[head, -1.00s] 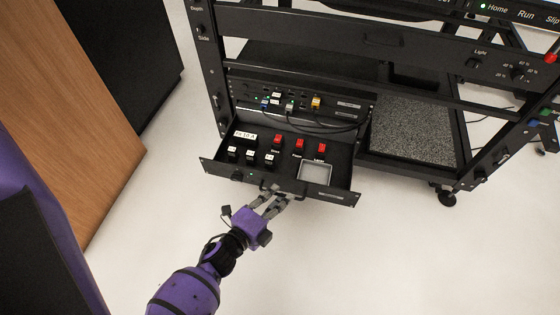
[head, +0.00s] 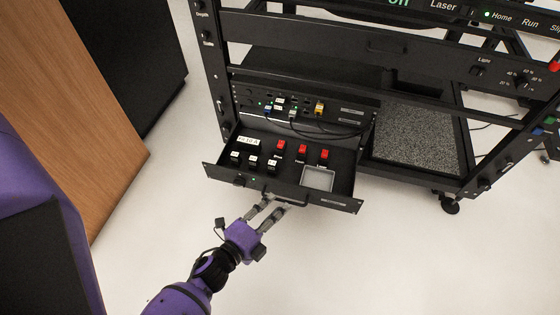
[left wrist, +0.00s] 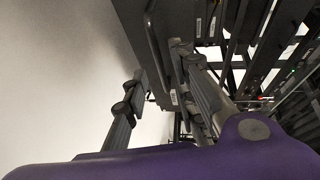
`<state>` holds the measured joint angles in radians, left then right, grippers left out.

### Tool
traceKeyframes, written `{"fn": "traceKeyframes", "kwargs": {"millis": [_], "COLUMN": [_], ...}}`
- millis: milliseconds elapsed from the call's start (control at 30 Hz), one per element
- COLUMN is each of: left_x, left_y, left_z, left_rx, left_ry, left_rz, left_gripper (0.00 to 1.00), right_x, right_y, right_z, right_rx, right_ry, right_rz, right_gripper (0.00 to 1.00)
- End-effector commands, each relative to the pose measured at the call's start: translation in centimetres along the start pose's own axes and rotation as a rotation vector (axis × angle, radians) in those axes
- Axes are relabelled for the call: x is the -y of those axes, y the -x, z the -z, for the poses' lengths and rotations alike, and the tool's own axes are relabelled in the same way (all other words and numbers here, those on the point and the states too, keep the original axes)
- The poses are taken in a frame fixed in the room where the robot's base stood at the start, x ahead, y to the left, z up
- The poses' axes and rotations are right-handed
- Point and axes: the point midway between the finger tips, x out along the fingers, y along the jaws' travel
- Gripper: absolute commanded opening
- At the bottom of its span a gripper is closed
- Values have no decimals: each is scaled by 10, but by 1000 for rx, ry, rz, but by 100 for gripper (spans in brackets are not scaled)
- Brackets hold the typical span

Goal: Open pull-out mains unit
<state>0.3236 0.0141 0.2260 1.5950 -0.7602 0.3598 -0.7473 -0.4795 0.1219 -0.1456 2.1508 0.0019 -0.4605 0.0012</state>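The pull-out mains unit (head: 225,176) is a black drawer low in the rack, and it stands pulled out. It holds red switches (head: 303,149), black switches (head: 253,161) and a grey tray (head: 318,178). Its front handle (head: 290,201) is partly hidden by my fingers. My left gripper (head: 275,205) is just in front of the handle, its two fingers apart with nothing between them. In the left wrist view the fingers (left wrist: 160,62) are also spread, with a dark panel (left wrist: 160,38) close by. I cannot tell whether a fingertip touches the handle. My right gripper is out of view.
The black rack (head: 310,32) stands on castors behind the drawer. A grey speckled panel (head: 415,138) lies at its right. A wooden panel (head: 75,95) and a black cabinet (head: 130,60) stand at the left. The pale floor (head: 370,265) in front is clear.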

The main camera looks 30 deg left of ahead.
Motion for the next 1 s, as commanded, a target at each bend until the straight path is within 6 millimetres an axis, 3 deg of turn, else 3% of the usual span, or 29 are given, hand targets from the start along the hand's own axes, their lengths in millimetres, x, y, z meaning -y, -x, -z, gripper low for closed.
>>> {"fn": "traceKeyframes", "kwargs": {"millis": [200, 400, 600, 1000], "left_x": [-1, -2, -1, -1], "left_y": [51, 81, 91, 91], "left_z": [-1, 0, 0, 0], "left_rx": [3, 2, 1, 1], "left_ry": [-1, 0, -1, 0], "left_rz": [-4, -4, -2, -3], "left_gripper": [25, 25, 25, 25], "right_x": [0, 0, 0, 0], "right_y": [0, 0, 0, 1], "right_z": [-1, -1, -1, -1], "right_rx": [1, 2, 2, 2], "right_ry": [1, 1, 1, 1], "right_rz": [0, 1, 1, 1], "right_gripper": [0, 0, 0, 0]}}
